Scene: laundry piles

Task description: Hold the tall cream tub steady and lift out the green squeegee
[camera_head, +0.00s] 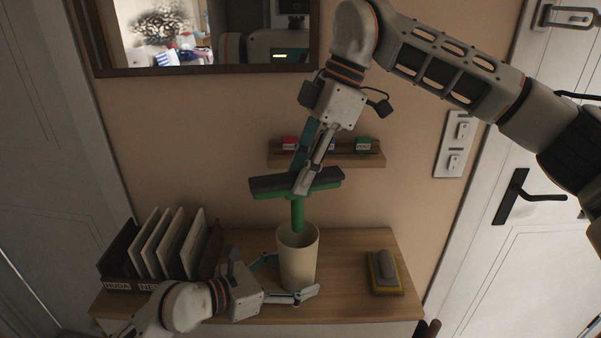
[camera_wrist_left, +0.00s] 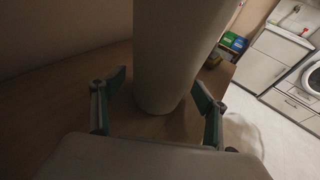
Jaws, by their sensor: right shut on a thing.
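The tall cream tub (camera_head: 297,262) stands upright on the wooden cabinet top. The green squeegee (camera_head: 268,190) is head-up above it, its grey-edged head clear of the rim and its handle running down into the tub. The handle's lower end is hidden inside. My right gripper (camera_head: 302,184) is shut on the squeegee at its head, from above. My left gripper (camera_head: 294,274) is low at the tub, one finger on each side. In the left wrist view the tub (camera_wrist_left: 165,55) is between the open fingers (camera_wrist_left: 158,80), with a gap at the left finger.
A file rack (camera_head: 160,247) with several upright panels stands at the left of the cabinet top (camera_head: 350,245). A yellow and grey brush-like block (camera_head: 384,273) lies at the right. A small wall shelf (camera_head: 275,158) with small coloured blocks is behind my right gripper.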

